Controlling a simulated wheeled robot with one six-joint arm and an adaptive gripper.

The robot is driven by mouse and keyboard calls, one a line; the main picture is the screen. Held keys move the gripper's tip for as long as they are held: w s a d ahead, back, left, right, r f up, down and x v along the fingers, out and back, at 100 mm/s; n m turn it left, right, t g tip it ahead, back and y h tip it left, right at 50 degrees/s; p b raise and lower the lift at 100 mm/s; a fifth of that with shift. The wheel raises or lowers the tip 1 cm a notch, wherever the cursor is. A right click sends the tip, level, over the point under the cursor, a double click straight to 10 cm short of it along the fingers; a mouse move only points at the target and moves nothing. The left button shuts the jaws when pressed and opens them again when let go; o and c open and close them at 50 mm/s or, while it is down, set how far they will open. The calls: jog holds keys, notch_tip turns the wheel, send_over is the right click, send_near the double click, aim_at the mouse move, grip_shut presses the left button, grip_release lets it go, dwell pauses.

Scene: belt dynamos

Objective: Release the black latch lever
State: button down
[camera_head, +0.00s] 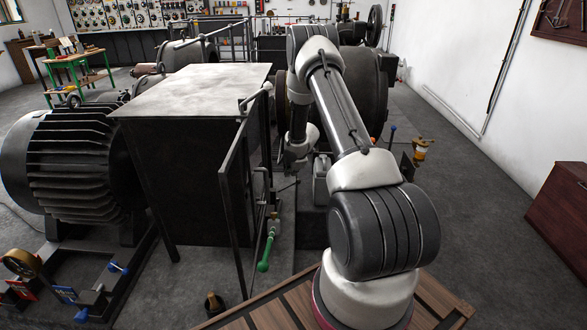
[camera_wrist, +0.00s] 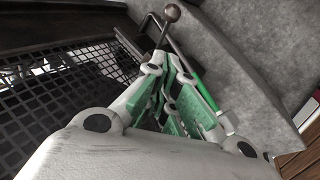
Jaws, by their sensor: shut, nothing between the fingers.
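My gripper (camera_wrist: 168,62) is shut and empty in the wrist view, its green-padded fingers folded together beside a dark mesh panel. Just past the fingertips is a thin dark lever with a dull round knob (camera_wrist: 172,12); I cannot tell whether the fingers touch it. I cannot be sure this is the black latch lever. A bent dark rod with a green grip (camera_wrist: 195,78) runs close beside the fingers. In the head view the green handle (camera_head: 266,254) hangs low beside the panel. My gripper is small there and its fingertips are hard to make out.
The mesh panel (camera_wrist: 60,90) fills the wrist view's left. In the head view, a large dark cabinet (camera_head: 190,165) stands left of my arm, with a finned motor (camera_head: 75,160) further left. An orange-topped fitting (camera_head: 420,149) stands at right. Grey floor (camera_head: 480,190) is clear there.

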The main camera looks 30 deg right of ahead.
aim_at(298, 181)
notch_tip(298, 181, down, 6)
jog(key=w+d, duration=0.2)
jog(key=shift+w+d, duration=0.15)
jog(key=shift+d, duration=0.25)
jog(key=shift+s+d+f, duration=0.5)
jog(key=shift+d+f, duration=0.25)
jog(key=shift+r, duration=0.15)
